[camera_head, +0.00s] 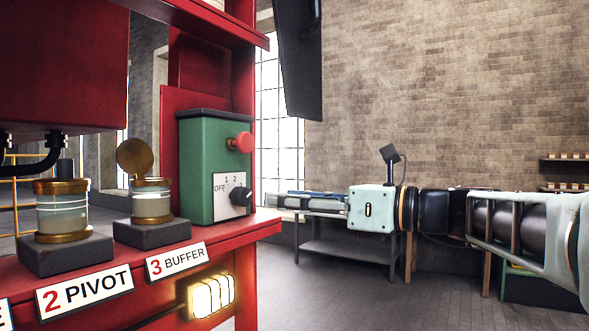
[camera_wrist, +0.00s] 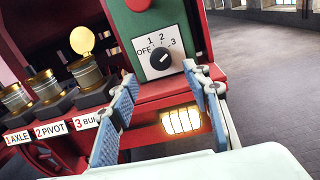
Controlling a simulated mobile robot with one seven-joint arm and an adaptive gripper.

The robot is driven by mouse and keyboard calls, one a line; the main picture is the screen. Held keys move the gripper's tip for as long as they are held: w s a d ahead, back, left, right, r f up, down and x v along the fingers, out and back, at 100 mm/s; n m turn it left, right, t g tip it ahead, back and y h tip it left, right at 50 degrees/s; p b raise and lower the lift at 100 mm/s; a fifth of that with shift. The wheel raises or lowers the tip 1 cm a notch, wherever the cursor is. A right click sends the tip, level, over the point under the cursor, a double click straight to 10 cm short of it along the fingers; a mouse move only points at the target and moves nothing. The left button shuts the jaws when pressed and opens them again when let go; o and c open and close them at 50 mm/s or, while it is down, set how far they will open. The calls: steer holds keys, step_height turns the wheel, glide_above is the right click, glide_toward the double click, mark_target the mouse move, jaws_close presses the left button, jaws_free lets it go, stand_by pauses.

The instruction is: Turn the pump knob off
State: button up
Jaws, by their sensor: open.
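The pump knob (camera_head: 241,196) is a small black dial on a white plate low on the green control box (camera_head: 203,150). The plate carries the marks OFF, 1, 2 and 3. In the wrist view the knob (camera_wrist: 160,56) sits just beyond and between my fingertips. I cannot tell surely which mark it points to. My gripper (camera_head: 283,201) is open and empty, to the right of the box, pointing left towards it. In the wrist view my gripper (camera_wrist: 160,74) shows its two blue-padded fingers spread apart, with no visible contact with the knob.
A red button (camera_head: 240,142) sits above the knob. The red bench (camera_head: 215,237) runs below the box and carries brass-rimmed glass cups (camera_head: 62,212), one with its lid up (camera_head: 150,195). A lit lamp (camera_head: 212,296) hangs under the bench edge. Open floor lies to the right.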

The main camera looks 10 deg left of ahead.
mark_target(247, 197)
steer(key=p+x, duration=0.1)
steer(key=x, duration=0.9)
steer(key=shift+w+a+f+p, duration=0.1)
steer(key=shift+w+p, duration=0.05)
steer(key=shift+p, duration=0.2)
steer(key=shift+c, duration=0.4)
steer(key=c, duration=1.1)
